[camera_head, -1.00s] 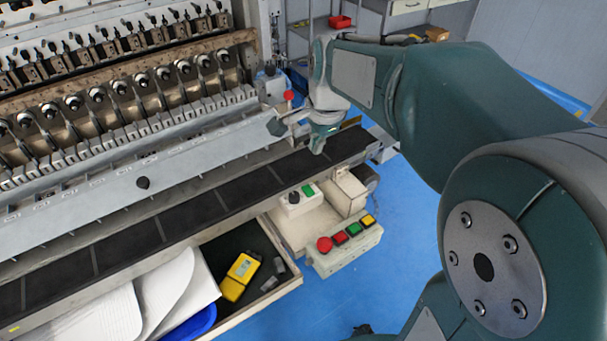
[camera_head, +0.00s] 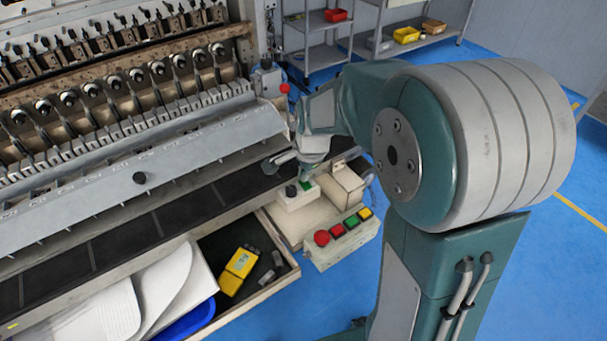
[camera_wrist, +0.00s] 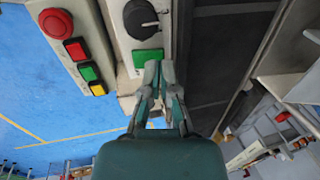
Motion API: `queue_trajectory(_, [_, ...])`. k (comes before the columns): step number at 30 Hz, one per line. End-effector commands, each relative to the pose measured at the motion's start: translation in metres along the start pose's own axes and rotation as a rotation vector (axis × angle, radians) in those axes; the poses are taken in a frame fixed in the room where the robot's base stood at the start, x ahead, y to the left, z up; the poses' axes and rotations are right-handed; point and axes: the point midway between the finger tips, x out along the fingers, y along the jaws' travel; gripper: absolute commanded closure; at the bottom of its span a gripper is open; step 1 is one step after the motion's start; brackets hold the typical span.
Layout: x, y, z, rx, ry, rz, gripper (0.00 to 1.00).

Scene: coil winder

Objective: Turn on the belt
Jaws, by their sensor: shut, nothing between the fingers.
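The black conveyor belt (camera_head: 120,240) runs along the front of the winding machine. A small light-coloured control box (camera_head: 290,201) sits at its front edge near the right end. The box has a black knob (camera_wrist: 141,18) and a green button (camera_wrist: 147,57), both clear in the wrist view. My gripper (camera_wrist: 152,66) is shut and empty, its fingertips at the lower edge of the green button in that view; I cannot tell whether they touch it. In the head view my gripper (camera_head: 304,185) is over the same box and partly covers the button.
A second panel (camera_head: 345,243) nearby carries a red mushroom button (camera_head: 321,238) and red, green and yellow buttons. An open drawer (camera_head: 262,290) holds a yellow device (camera_head: 239,268). Blue floor is clear in front. Shelves (camera_head: 330,40) stand behind.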

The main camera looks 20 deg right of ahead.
Motion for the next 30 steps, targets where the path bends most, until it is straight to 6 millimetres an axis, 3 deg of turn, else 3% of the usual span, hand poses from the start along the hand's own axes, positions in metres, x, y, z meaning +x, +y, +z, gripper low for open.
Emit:
queue_trajectory(4, [0.0086, 0.0001, 0.0002, 0.000, 0.000, 0.001, 1.00])
queue_trajectory(30, [0.0120, 0.0045, 0.0005, 0.000, -0.003, 0.056, 1.00])
